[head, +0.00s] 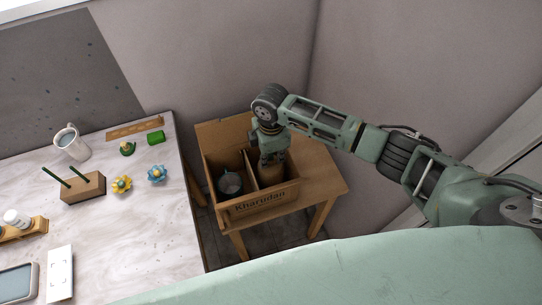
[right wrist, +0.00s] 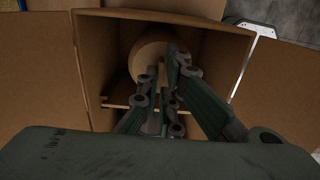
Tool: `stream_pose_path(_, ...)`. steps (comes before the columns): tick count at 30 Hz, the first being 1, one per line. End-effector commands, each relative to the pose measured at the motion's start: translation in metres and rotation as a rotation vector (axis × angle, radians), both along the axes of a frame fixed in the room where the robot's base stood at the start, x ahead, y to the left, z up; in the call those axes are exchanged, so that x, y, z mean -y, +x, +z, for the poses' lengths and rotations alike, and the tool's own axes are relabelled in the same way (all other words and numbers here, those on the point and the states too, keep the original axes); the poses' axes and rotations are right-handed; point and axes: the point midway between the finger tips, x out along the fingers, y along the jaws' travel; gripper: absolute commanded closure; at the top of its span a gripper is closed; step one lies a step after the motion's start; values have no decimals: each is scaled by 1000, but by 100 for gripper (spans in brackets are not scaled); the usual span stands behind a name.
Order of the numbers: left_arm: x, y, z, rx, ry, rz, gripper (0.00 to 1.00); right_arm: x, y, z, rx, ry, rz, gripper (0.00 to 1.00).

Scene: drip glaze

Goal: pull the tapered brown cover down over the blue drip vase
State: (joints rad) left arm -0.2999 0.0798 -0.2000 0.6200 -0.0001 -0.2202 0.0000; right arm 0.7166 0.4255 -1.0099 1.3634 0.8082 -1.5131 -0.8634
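A cardboard box (head: 262,203) lettered "Kharudan" stands open on a small wooden table, with a divider between two compartments. A round tan-brown piece, likely the tapered cover (head: 271,174), is in the right compartment; it also shows in the right wrist view (right wrist: 148,50). My right gripper (head: 270,160) reaches down into that compartment, with its fingers (right wrist: 165,75) at the brown piece and partly covering it. Whether they grip it is unclear. A grey-white vessel with a dark bluish rim, possibly the drip vase (head: 230,184), sits in the left compartment. My left gripper is out of view.
Box flaps (head: 221,131) stand open around the compartments. Walls are close behind the box.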

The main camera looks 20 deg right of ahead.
Motion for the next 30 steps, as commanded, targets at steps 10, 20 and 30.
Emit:
stream_pose_path(10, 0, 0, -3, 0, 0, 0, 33, 0, 0, -5, 0, 0, 0, 100)
stream_pose_path(20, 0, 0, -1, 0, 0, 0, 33, 0, 0, -6, 0, 0, 0, 100)
stream_pose_path(30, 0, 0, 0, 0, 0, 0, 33, 0, 0, -8, 1, 0, 0, 100)
